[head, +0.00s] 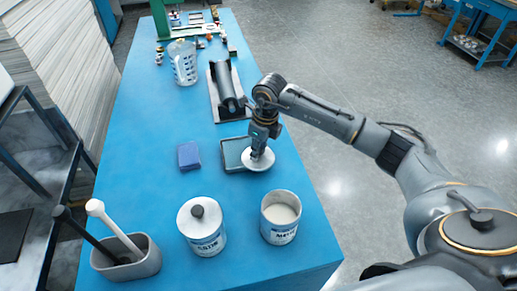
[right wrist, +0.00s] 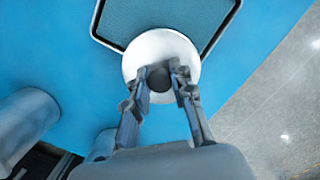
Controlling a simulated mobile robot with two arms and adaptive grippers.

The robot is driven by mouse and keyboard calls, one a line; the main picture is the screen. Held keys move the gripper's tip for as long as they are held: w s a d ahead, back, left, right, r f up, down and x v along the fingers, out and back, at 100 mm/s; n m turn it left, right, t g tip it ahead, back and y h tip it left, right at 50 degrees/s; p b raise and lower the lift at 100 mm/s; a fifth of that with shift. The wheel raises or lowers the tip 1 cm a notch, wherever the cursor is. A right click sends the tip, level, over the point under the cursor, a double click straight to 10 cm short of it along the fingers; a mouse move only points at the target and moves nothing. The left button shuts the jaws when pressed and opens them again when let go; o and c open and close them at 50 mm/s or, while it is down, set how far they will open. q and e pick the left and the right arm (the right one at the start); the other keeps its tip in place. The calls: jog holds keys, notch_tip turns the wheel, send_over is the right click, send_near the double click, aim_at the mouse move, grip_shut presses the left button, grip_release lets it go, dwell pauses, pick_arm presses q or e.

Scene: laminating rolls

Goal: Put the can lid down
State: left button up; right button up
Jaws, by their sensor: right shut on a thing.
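The can lid (head: 262,163) is a round white disc with a dark knob, seen from above in the right wrist view (right wrist: 160,48). My right gripper (head: 259,151) is shut on the lid's dark knob; its two fingers (right wrist: 160,78) sit on either side of the knob. The lid overlaps the near right edge of a dark-rimmed tray (head: 232,157) with a blue-grey inside. I cannot tell whether the lid touches the tray or table. An open can (head: 281,228) with pale contents stands nearer. Another can (head: 206,243) has its lid on. My left gripper is not in view.
On the blue table (head: 150,130) are a blue block (head: 189,156), a grey holder (head: 140,262) with two handled tools, a black roller on a stand (head: 228,95) and a wire basket (head: 183,62). Small parts lie at the far end. The table's right edge is close to the lid.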

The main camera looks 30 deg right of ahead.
aim_at(263, 159)
jog(key=o, duration=0.9)
jog(key=shift+o, duration=0.2)
jog(key=shift+r+p, duration=0.35)
jog(key=shift+p, duration=0.1)
jog(key=shift+d+r+b, duration=0.1)
jog(key=shift+r+b, duration=0.3)
notch_tip(263, 159, up, 11)
jog(key=s+b, duration=0.1)
jog(key=b, duration=0.1)
jog(key=shift+s+d, duration=0.25)
jog(key=shift+d, duration=0.1)
jog(key=shift+f, duration=0.1)
